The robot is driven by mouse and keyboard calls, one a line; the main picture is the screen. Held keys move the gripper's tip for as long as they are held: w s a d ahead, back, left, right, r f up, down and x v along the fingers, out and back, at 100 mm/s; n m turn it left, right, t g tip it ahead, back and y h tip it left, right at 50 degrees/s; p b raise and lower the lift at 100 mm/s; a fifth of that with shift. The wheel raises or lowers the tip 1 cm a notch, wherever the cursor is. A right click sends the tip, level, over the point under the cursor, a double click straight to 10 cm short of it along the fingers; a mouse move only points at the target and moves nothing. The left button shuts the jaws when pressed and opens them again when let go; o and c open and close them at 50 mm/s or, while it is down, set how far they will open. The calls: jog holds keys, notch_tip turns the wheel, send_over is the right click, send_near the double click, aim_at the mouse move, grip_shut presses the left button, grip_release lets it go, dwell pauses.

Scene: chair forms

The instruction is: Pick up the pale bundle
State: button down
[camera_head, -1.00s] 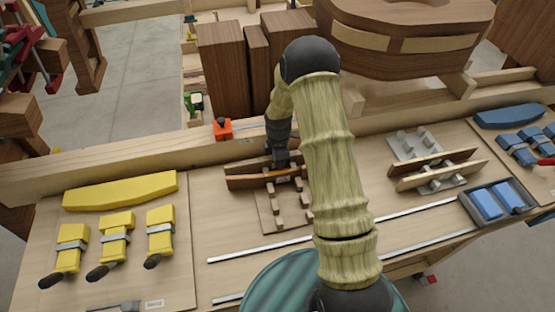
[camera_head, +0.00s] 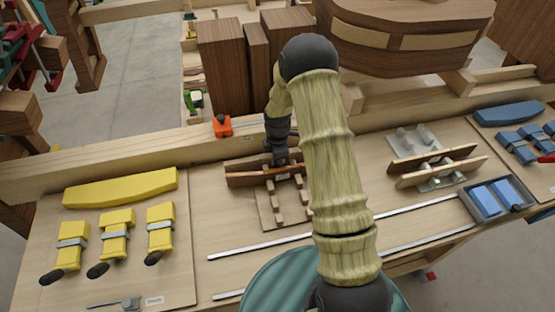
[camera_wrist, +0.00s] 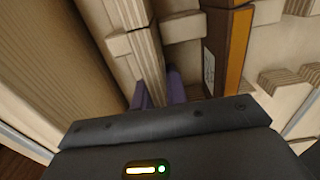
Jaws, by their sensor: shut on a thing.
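The pale bundle (camera_wrist: 147,50) is a long strip of light layered wood in the wrist view, running up from between my gripper's fingers. My gripper (camera_wrist: 158,90) is shut on it, with one dark finger on each side. In the head view my gripper (camera_head: 281,158) is low at the peg rack (camera_head: 270,213) in the middle of the bench, and the pale bundle cannot be made out there. A dark brown strip with an orange edge (camera_wrist: 228,50) lies beside the bundle, to its right. Whether the bundle is clear of its support cannot be told.
Pale cross blocks (camera_wrist: 182,27) of the rack stand close to the bundle. A second rack (camera_head: 415,143) holding strips stands to the right. Tall dark wood blocks (camera_head: 222,70) stand behind the bench rail.

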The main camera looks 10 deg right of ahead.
jog(key=shift+r, duration=0.15)
notch_tip(320, 180, up, 10)
jog(key=b, duration=0.3)
jog(key=shift+f, duration=0.2)
dwell(0.6)
